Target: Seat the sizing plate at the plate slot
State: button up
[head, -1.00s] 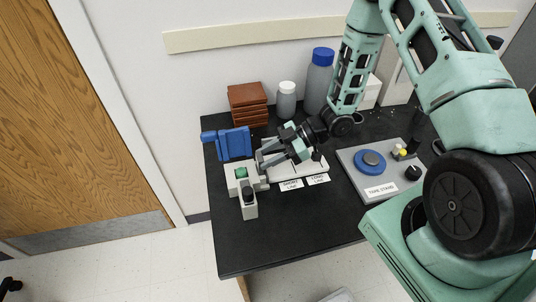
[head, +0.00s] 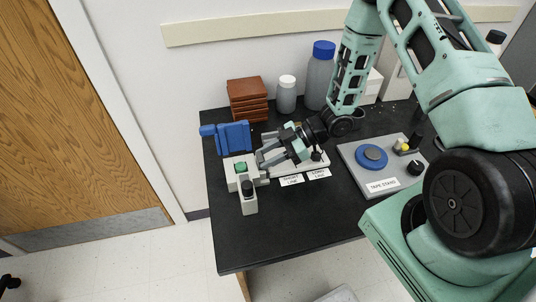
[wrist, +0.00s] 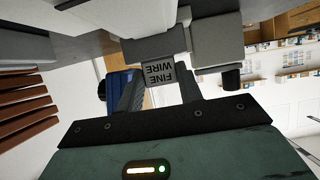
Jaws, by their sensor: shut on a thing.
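My gripper (head: 264,157) is over the left part of the pale fixture (head: 241,182) on the black bench. In the wrist view its two fingers (wrist: 160,92) close on a grey plate lettered FINE WIRE (wrist: 158,73), which I take to be the sizing plate. In the head view the plate is too small and covered to make out clearly. Grey blocks of the fixture (wrist: 216,40) show just past the plate. The plate slot itself cannot be made out, and I cannot tell whether the plate touches the fixture.
A green button (head: 241,168) and a black-topped post (head: 248,195) are at the fixture's left. The tape stand (head: 350,158) is right. The bench front is clear.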

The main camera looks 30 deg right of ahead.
jog(key=shift+f, duration=0.15)
jog(key=o, duration=1.1)
jog(key=shift+d, duration=0.1)
jog(key=b+v, duration=0.2)
jog(key=v, duration=1.5)
jog(key=shift+w, duration=0.1)
